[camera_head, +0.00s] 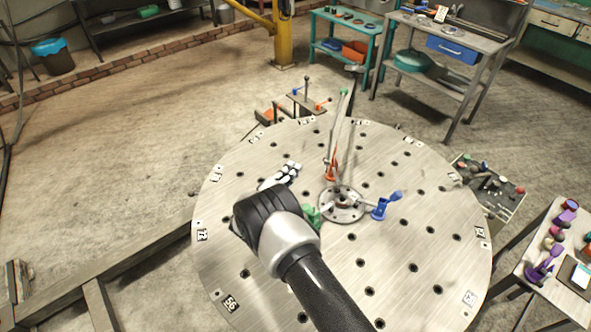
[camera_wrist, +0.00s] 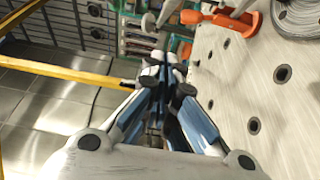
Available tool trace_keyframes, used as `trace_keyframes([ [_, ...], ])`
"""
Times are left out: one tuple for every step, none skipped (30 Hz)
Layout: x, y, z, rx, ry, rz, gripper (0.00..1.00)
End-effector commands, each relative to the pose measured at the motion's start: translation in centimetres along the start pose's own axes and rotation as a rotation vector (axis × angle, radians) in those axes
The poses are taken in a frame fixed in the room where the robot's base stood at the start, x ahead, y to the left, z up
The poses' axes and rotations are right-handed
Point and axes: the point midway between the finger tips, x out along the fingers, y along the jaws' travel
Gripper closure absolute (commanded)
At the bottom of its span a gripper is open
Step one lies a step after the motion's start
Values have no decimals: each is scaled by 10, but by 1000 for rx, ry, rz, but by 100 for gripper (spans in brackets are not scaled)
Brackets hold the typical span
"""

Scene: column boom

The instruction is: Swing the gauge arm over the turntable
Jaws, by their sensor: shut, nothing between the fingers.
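The turntable (camera_head: 400,270) is a large round grey metal plate with several holes and numbered tags near its rim; its surface also fills the right of the wrist view (camera_wrist: 285,120). A yellow column (camera_head: 284,45) stands beyond it, with a yellow boom (camera_head: 250,14) reaching left at the top edge of the picture. A yellow bar (camera_wrist: 60,74) crosses the left of the wrist view. I cannot tell for sure which part is the gauge arm. My gripper (camera_head: 292,168) is over the turntable's left part, shut and empty; its fingers meet in the wrist view (camera_wrist: 166,68).
A hub (camera_head: 343,214) at the turntable's centre has a blue clamp (camera_head: 385,205) and an orange clamp (camera_head: 331,170) near it. A thin rod (camera_head: 337,125) rises behind. A teal bench (camera_head: 346,25) and grey workbench (camera_head: 440,40) stand behind.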

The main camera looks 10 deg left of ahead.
Motion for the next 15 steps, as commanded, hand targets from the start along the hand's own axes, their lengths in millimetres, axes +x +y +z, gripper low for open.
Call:
trace_keyframes([
  [12, -2, 2, 2, -5, 1, 100],
  [18, -2, 2, 2, -4, 1, 100],
  [27, -2, 2, 2, -5, 1, 100],
  [33, -2, 2, 2, -5, 1, 100],
  [39, -2, 1, 3, -4, 1, 100],
  [47, -2, 2, 2, -4, 1, 100],
  [52, -2, 2, 2, -5, 2, 100],
  [57, -2, 2, 2, -4, 0, 100],
  [65, -2, 2, 2, -5, 0, 100],
  [70, -2, 2, 1, -5, 1, 100],
  [74, -2, 2, 1, -4, 1, 100],
  [74, -1, 8, -5, -3, -2, 100],
  [75, 0, 13, -4, -4, -2, 100],
  [76, 0, 17, -5, -4, -2, 100],
  [77, 1, 22, -4, -3, -1, 100],
])
